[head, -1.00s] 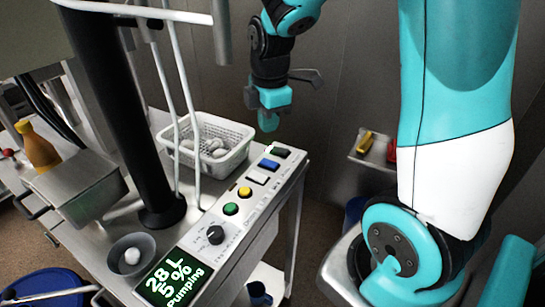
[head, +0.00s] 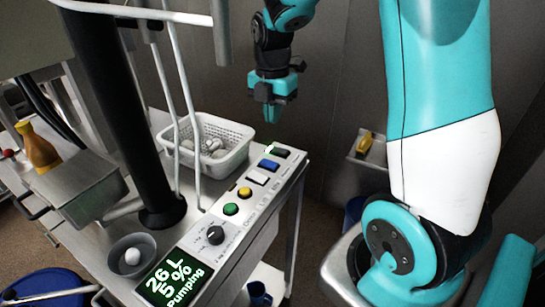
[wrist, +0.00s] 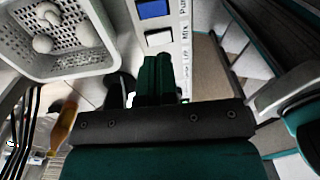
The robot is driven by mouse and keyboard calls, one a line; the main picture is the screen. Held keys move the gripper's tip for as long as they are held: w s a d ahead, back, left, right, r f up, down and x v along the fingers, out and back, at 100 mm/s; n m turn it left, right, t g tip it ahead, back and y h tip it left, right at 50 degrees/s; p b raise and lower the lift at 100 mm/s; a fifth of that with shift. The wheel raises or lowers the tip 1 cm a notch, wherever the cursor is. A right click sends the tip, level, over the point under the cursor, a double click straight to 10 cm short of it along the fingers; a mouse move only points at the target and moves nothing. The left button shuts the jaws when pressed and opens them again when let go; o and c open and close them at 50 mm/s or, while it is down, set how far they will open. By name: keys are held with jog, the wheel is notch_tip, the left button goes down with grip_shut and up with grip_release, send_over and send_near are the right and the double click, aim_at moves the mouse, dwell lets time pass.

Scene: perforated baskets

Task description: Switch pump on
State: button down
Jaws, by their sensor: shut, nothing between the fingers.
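The control panel (head: 222,232) runs along the right edge of the metal cart. Its green display (head: 173,277) reads about "26 L", "5 %" and "pumping". In the wrist view, the blue button (wrist: 153,9) is beside a label beginning "Pum", cut off by the frame edge. The white button (wrist: 159,38) is beside "Mix". My gripper (head: 271,115) is shut and empty, pointing down above the panel's far end, apart from the buttons.
A white perforated basket (head: 205,155) with pale round items stands behind the panel. A black column (head: 125,130) and white rods rise from the cart. A small bowl (head: 131,253) with a white ball and an orange bottle (head: 37,150) are at the left.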

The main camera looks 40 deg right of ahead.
aim_at(268, 163)
notch_tip(268, 163, down, 13)
jog(key=p, duration=0.2)
jog(key=shift+p, duration=0.4)
jog(key=shift+s+f+b, duration=0.1)
jog(key=shift+f+b, duration=0.25)
jog(key=shift+f, duration=0.05)
jog(key=shift+r, duration=0.2)
jog(key=shift+w+a+r+p, duration=0.15)
jog(key=shift+w+p, duration=0.1)
jog(key=shift+w, duration=0.15)
jog(key=shift+w+a+r+p, duration=0.1)
jog(key=shift+w+p, duration=0.15)
jog(key=shift+w, duration=0.1)
jog(key=shift+r, duration=0.1)
